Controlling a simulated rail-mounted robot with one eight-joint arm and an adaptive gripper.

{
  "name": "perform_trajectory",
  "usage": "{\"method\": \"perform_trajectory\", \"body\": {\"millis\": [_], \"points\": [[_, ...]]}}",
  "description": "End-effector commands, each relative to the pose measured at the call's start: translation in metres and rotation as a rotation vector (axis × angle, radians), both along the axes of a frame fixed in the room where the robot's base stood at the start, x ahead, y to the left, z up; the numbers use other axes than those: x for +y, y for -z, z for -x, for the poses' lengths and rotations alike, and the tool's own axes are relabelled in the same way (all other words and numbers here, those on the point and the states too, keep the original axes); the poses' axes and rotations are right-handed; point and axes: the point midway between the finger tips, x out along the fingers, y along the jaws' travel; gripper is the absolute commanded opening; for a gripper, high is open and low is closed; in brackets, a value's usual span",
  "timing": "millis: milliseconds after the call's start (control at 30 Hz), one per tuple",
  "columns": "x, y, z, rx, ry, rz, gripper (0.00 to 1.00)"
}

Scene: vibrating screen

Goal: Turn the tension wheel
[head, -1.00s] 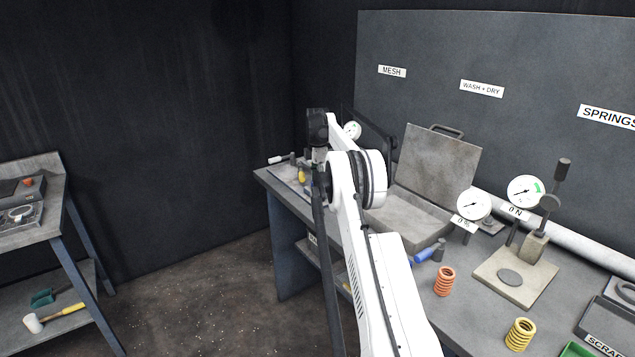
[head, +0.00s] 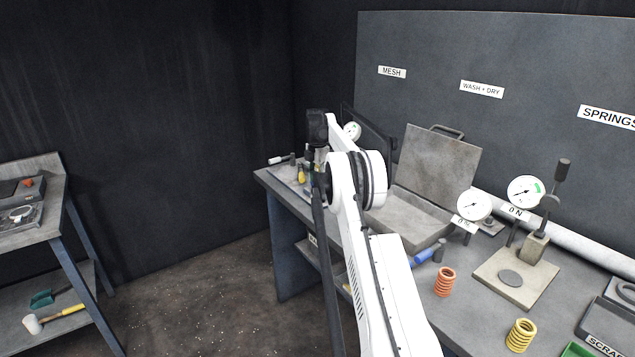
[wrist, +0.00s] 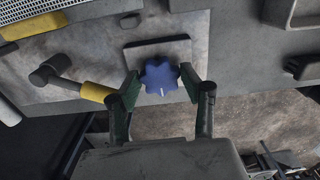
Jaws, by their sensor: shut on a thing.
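The tension wheel is a dark blue lobed knob (wrist: 161,76) with a short white mark on its near side. It sits on a small grey plate (wrist: 181,49) in the wrist view. My gripper (wrist: 159,79) has its green-padded fingers on either side of the wheel, shut on it. In the head view my arm reaches to the far left end of the bench, and the wrist and arm largely hide the wheel and fingers there.
A yellow-handled lever (wrist: 97,91) lies just left of my fingers in the wrist view. The grey bench (head: 290,205) also carries an open metal box (head: 437,165), dial gauges, an orange spring (head: 445,282) and a yellow spring (head: 520,335). Floor shows beyond the bench edge.

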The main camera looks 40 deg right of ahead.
Motion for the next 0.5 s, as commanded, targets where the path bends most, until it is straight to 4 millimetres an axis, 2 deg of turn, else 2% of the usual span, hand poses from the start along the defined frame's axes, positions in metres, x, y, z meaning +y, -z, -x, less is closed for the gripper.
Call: {"method": "perform_trajectory", "body": {"millis": [100,133,233,500], "points": [[-0.0002,-0.0006,-0.0002,-0.001,0.0,0.001,0.15],[-0.0003,-0.0006,-0.0002,-0.001,0.0,0.001,0.44],[-0.0002,-0.0005,-0.0002,-0.001,0.0,0.001,0.57],[-0.0001,-0.001,-0.0001,0.0,0.001,0.0,0.58]]}}
